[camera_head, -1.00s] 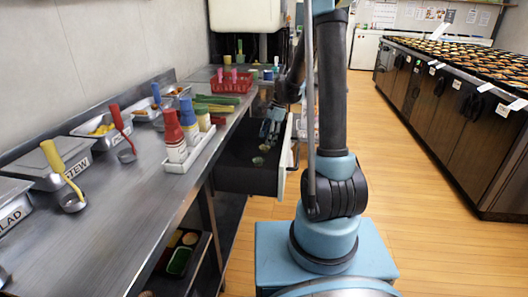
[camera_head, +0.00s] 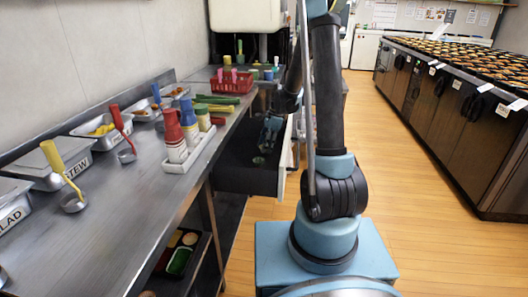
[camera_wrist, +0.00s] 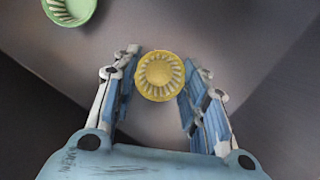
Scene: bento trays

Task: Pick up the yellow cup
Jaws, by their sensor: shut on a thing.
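The small fluted yellow cup (camera_wrist: 160,76) is between my fingertips in the wrist view. My gripper (camera_wrist: 160,80) is shut on it, with one blue-padded finger on each side. The head view shows my gripper (camera_head: 269,135) small, reaching down into the open drawer (camera_head: 245,181). The yellow cup cannot be made out there; my gripper seems to hide it.
The steel counter (camera_head: 130,210) left of the drawer holds a red basket (camera_head: 231,84), bottles (camera_head: 188,120) and food pans. The floor at right is clear.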

